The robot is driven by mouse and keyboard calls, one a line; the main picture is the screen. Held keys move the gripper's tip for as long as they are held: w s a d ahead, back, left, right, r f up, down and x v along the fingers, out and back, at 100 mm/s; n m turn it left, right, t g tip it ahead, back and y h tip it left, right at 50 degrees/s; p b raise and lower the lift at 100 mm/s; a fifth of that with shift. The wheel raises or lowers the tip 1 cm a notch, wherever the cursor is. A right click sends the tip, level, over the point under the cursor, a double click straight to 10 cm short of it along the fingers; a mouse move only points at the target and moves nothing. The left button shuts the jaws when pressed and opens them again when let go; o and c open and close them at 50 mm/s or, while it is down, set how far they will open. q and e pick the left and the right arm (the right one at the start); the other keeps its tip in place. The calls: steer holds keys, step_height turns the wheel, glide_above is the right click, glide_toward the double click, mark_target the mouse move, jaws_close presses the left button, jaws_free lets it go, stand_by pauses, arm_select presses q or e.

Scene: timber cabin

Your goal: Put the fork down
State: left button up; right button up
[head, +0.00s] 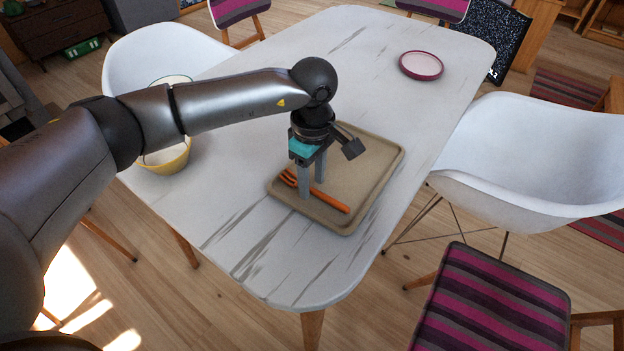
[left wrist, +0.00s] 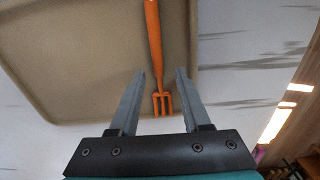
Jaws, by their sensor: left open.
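An orange fork (head: 326,198) lies on a tan tray (head: 372,178) on the white table (head: 240,215). My left gripper (head: 311,190) points down over the fork's tined end, its two fingers apart. In the left wrist view the fork (left wrist: 155,50) runs between the open fingers of the gripper (left wrist: 152,85), with its tines towards the palm. The fork shows a gap to each finger there. The tray (left wrist: 75,60) lies beneath it. My right gripper is not in view.
A yellow bowl (head: 168,160) stands on the table's left, partly hidden behind my left arm. A pink-rimmed plate (head: 421,65) lies at the far right. White chairs (head: 540,150) and a striped seat (head: 495,300) stand around the table. The table's near end is clear.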

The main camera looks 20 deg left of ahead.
mark_target(312, 189)
arm_select(q)
step_height(312, 189, up, 7)
steer(key=shift+r+p, duration=0.1)
steer(key=shift+p, duration=0.75)
step_height(312, 189, up, 4)
steer(key=shift+r+p, duration=0.1)
steer(key=shift+p, duration=0.3)
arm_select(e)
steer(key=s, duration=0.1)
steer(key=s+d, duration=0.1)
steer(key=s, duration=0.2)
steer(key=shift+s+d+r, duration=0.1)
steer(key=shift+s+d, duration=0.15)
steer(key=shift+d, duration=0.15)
